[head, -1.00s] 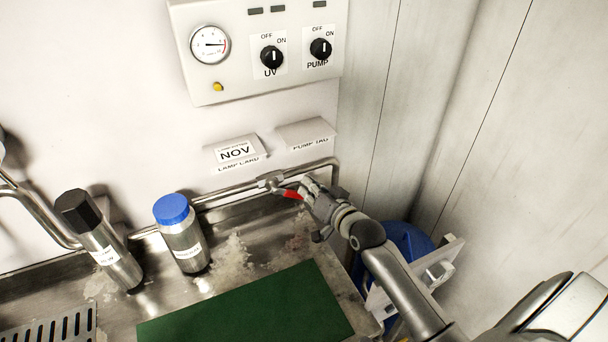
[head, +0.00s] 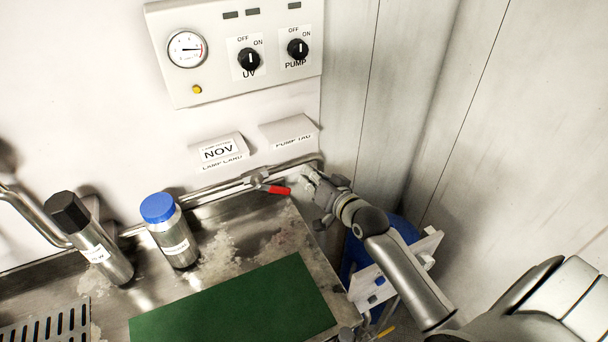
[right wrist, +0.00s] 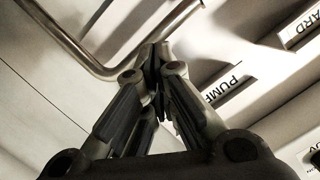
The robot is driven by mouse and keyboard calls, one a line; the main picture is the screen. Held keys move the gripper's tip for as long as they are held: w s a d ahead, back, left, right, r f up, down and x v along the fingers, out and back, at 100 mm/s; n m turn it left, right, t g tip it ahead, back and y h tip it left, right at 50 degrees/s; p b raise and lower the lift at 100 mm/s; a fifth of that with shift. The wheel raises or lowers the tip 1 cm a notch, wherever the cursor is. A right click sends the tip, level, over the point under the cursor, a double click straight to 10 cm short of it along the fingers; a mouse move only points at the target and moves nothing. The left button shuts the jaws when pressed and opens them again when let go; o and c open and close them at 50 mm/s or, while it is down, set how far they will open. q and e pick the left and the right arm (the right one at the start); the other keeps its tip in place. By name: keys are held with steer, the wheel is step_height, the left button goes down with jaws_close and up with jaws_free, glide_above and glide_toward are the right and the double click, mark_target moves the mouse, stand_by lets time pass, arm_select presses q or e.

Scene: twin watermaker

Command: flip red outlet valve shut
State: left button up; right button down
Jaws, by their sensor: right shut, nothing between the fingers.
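The red valve handle (head: 278,190) sits on the metal outlet pipe (head: 215,189) along the back of the steel sink. Its valve body (head: 256,176) is on the pipe, and the red lever points right, roughly along the pipe and slightly downward. My right gripper (head: 308,178) is shut and empty, just right of the red lever's tip, with a small gap between them. The right wrist view shows the shut fingers (right wrist: 155,60) near the bent pipe (right wrist: 95,68); the red handle is not visible there. My left gripper is not in view.
A blue-capped bottle (head: 170,232) and a dark-capped cylinder (head: 92,240) stand left in the sink. A green mat (head: 235,305) lies in front. The control panel (head: 235,50) and two card holders (head: 288,131) are on the wall above. A blue container (head: 405,232) is below right.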

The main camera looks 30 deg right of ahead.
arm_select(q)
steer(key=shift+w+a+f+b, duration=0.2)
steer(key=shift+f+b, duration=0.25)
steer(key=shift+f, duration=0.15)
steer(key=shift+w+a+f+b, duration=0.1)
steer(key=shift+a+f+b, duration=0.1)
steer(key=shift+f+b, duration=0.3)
arm_select(e)
steer(key=v, duration=0.7)
steer(key=shift+a, duration=0.25)
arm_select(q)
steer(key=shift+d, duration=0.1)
arm_select(e)
steer(key=shift+s+r, duration=0.1)
steer(key=shift+r, duration=0.05)
